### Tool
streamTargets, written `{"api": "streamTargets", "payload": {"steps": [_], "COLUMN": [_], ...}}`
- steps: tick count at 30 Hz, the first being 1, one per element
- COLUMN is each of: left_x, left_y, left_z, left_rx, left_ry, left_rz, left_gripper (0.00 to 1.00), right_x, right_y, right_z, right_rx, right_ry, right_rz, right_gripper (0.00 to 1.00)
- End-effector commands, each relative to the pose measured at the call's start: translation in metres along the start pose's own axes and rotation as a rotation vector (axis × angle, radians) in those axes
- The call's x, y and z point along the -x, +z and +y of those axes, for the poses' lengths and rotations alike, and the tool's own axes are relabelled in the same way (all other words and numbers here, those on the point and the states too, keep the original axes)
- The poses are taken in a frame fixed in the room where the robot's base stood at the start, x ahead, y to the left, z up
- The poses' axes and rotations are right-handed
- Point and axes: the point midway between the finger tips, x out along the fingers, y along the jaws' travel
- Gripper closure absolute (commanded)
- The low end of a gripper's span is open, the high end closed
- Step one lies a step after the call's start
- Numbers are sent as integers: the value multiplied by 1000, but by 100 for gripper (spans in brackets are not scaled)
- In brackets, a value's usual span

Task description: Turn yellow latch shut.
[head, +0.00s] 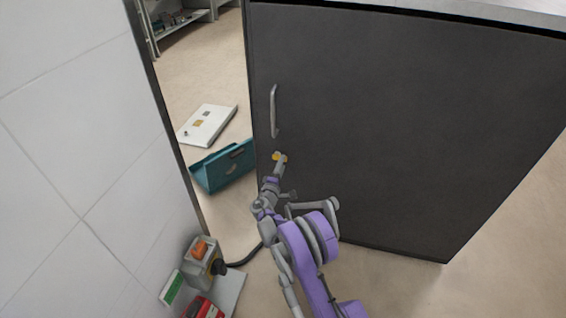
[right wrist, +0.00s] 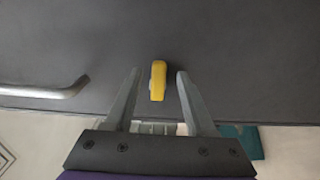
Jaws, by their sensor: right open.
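The yellow latch (right wrist: 158,80) sits on the dark cabinet door (right wrist: 220,40), between the two fingers of my right gripper (right wrist: 155,90) in the right wrist view. Its long side runs nearly in line with the fingers. The fingers are open, with a gap on both sides of the latch. In the head view the latch (head: 277,156) is a small yellow spot at the tip of my right gripper (head: 279,160), below the door handle. My left gripper is not in view.
A metal bar handle (head: 274,112) is on the door above the latch. A grey box with an orange switch (head: 200,250) stands at the lower left by the white tiled wall (head: 70,130).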

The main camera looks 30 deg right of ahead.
Motion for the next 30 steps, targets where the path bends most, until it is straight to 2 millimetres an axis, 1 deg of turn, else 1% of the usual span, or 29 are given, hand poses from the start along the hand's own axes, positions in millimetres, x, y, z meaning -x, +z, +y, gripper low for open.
{"api": "streamTargets", "payload": {"steps": [1, 6, 9, 12, 15, 18, 30], "left_x": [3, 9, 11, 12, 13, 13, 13], "left_y": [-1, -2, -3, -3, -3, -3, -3], "left_z": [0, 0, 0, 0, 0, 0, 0], "left_rx": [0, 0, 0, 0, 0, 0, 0], "left_ry": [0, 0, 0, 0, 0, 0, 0], "left_rz": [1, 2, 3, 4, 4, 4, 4], "left_gripper": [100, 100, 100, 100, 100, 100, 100], "right_x": [12, 47, 64, 77, 83, 86, 86], "right_y": [0, -1, 0, -1, 0, 0, 0], "right_z": [2, 2, 2, 1, 1, 1, 0], "right_rx": [0, -1, -1, -1, 0, 0, 0], "right_ry": [0, 0, 0, 0, 0, 0, 0], "right_rz": [1, 2, 1, 1, 0, -1, 0], "right_gripper": [45, 45, 45, 45, 45, 45, 45]}}
